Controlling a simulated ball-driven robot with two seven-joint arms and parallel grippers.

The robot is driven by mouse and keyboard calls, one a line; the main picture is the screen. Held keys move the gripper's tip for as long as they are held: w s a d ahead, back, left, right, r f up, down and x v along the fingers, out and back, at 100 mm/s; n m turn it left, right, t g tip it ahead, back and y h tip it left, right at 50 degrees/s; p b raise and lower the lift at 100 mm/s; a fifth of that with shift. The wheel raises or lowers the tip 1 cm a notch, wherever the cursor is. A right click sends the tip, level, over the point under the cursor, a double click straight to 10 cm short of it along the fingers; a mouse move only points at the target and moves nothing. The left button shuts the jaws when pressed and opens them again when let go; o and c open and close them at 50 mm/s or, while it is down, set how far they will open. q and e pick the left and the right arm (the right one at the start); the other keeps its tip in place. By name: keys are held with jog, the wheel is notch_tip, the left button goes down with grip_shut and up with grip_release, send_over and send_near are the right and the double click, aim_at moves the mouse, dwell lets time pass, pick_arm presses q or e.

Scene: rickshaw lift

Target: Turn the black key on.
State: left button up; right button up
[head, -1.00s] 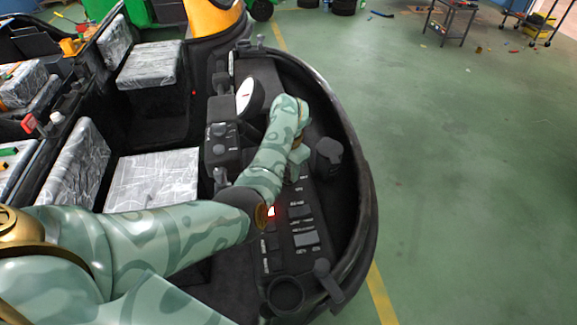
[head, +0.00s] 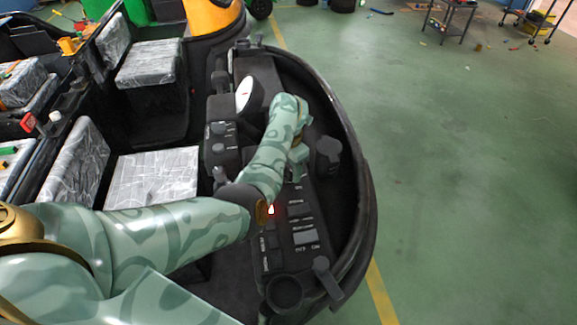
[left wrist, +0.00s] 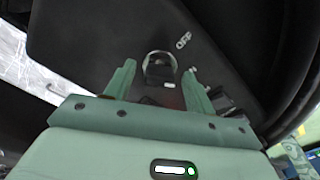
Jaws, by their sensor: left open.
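The black key (left wrist: 160,70) shows in the left wrist view, in a round socket with a pale rim on a dark panel. The word OFF is printed above and to its right. My left gripper (left wrist: 161,76) is open, with one finger on each side of the key. I cannot tell whether either finger touches it. In the head view my left gripper (head: 298,158) is over the dashboard, and my arm hides the key there. My right gripper is not in view.
The black dashboard (head: 303,232) has several switches, a small red light (head: 271,209) and a round dial (head: 244,94). A black knob (head: 328,154) stands right of my gripper. Wrapped seats (head: 152,178) lie to the left. Green floor (head: 465,190) is open to the right.

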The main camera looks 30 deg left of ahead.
aim_at(289, 168)
pick_arm(q)
notch_tip(289, 168, up, 16)
jog(key=p, duration=0.5)
jog(key=shift+r, duration=0.15)
